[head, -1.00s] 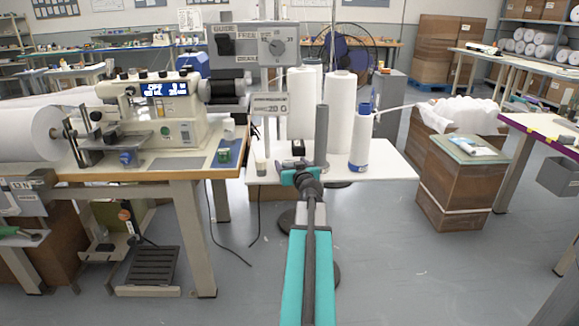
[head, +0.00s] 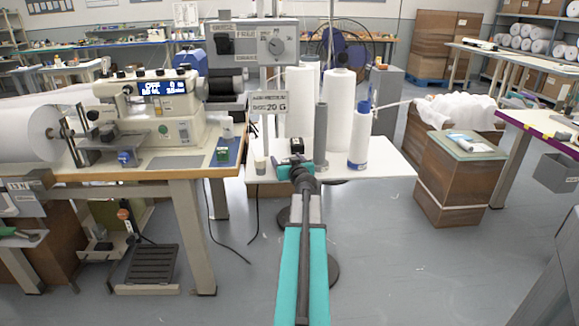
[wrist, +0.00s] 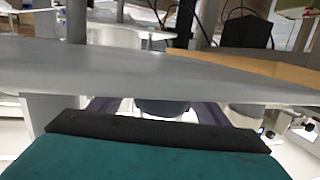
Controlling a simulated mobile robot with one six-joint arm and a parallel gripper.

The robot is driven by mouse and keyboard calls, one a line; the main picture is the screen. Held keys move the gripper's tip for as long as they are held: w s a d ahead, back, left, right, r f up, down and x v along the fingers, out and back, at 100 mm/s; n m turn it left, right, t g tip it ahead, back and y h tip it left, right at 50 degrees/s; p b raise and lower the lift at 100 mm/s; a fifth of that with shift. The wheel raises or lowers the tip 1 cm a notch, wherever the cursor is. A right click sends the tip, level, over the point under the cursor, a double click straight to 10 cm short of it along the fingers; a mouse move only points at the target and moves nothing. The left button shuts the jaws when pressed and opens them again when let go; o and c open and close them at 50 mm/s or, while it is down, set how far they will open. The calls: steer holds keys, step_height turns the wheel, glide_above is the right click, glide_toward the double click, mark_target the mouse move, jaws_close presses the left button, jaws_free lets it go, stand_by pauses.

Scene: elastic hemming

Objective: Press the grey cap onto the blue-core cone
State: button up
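The blue-core cone (head: 359,145) is a white cone with a blue top and a blue band near its foot. It stands upright at the right of the white table (head: 385,166) in the head view. My gripper (head: 295,168) is at the table's front edge, left of the cone and apart from it. My wrist hides most of the gripper, so its opening and any held thing do not show. In the wrist view, a teal part with a black edge (wrist: 155,132) fills the bottom. I cannot make out the grey cap in either view.
A grey upright post (head: 321,130) stands between my gripper and the blue-core cone. Larger white cones (head: 340,110) stand behind. A small black box (head: 297,146) is just beyond my gripper. A sewing machine (head: 155,110) is on the left. The table's right end is clear.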

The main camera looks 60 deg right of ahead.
steer(key=c, duration=1.1)
steer(key=shift+r, duration=0.1)
